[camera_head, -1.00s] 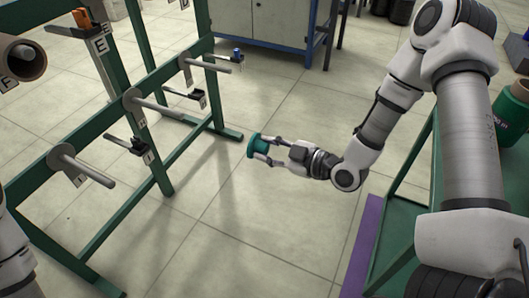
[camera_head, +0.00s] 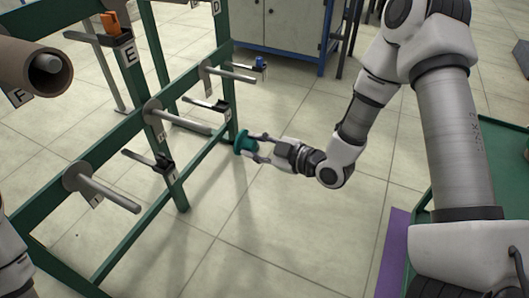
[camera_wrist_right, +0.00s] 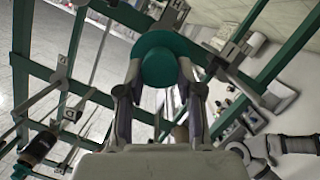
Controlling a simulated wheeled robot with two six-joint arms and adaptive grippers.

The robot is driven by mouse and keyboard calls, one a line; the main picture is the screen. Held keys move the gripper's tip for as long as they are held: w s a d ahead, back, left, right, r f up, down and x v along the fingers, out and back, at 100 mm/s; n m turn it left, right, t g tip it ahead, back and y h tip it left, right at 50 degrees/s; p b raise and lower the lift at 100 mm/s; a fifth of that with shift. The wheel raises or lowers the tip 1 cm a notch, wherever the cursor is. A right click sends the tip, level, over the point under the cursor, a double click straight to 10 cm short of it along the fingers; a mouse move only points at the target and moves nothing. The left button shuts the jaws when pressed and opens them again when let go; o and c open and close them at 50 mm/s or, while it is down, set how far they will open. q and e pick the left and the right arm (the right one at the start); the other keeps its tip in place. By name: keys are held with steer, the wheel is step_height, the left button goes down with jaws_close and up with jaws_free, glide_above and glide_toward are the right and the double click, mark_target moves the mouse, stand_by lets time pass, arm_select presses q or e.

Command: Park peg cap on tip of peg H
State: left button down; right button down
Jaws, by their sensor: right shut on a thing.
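The peg cap is a green flanged piece (camera_head: 243,144), held by my right gripper (camera_head: 256,147) in the head view. In the right wrist view the cap (camera_wrist_right: 160,62) sits between the two fingers (camera_wrist_right: 160,85). The cap is in open air, apart from the rack. The nearest peg is the middle grey peg (camera_head: 185,121), whose free tip points towards the cap with a gap between them. The small labels at the lower pegs are too small to read surely, so I cannot tell which is H. My left gripper is out of view.
The green rack (camera_head: 95,152) carries other pegs, one nearer (camera_head: 110,195) and one farther (camera_head: 236,75). Small black holders (camera_head: 162,164) stick out between them. A cardboard tube (camera_head: 50,85) is at upper left. Floor below the cap is clear. A blue-framed cabinet (camera_head: 290,22) stands behind.

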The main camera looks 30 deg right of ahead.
mark_target(244, 143)
steer(key=w+a+b, duration=0.1)
steer(key=w+a, duration=0.1)
steer(key=w, duration=0.1)
steer(key=shift+a, duration=0.2)
steer(key=shift+r, duration=0.15)
steer(key=shift+w+a, duration=0.15)
steer(key=shift+w, duration=0.05)
stand_by(0.3)
steer(key=shift+a+r+x, duration=0.1)
steer(key=shift+r+x, duration=0.05)
steer(key=shift+x, duration=0.7)
steer(key=shift+a+r+x, duration=0.1)
steer(key=shift+r+x, duration=0.1)
steer(key=shift+x, duration=0.65)
steer(key=shift+a+r+x, duration=0.15)
steer(key=shift+x, duration=0.65)
steer(key=shift+a, duration=0.1)
steer(key=shift+w+a, duration=0.1)
steer(key=shift+w, duration=0.15)
steer(key=shift+f, duration=0.1)
